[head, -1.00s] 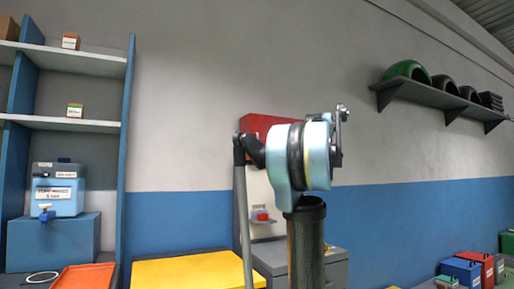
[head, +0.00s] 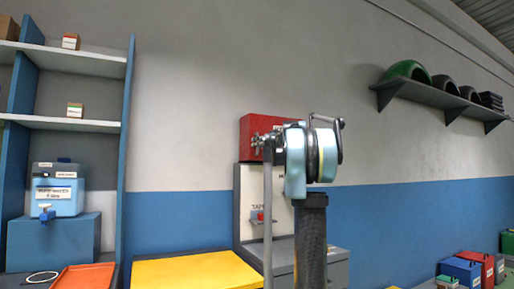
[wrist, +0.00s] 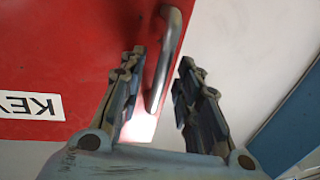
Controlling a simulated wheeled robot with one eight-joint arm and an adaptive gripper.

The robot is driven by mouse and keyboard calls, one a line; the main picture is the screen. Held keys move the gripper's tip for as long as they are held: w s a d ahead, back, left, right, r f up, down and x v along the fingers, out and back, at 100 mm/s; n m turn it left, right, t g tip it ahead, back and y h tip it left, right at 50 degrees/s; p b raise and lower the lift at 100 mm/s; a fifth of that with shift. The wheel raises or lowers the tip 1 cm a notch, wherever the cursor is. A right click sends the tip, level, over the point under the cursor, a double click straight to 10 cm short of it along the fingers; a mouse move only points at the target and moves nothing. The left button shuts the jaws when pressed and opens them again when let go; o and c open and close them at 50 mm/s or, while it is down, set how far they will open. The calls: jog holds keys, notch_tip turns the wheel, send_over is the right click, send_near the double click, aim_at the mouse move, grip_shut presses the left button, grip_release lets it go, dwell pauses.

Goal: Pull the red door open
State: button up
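The red door (wrist: 60,60) fills the left of the wrist view, with part of a white label (wrist: 30,104) reading "KEY". Its grey curved bar handle (wrist: 163,62) stands near the door's right edge. My gripper (wrist: 160,75) is open, one finger on each side of the handle's lower end. I cannot tell whether either finger touches it. In the head view the red box (head: 257,135) is on the wall, partly hidden by my arm. The door looks shut. My gripper (head: 262,146) is small there, in front of the red box.
Below the red box is a pale panel with a small red item (head: 258,216). A yellow-topped surface (head: 195,271) lies front left. Blue shelving (head: 127,130) stands at left; a wall shelf (head: 447,99) is at right.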

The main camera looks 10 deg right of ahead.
jog(key=shift+x, duration=0.85)
grip_shut()
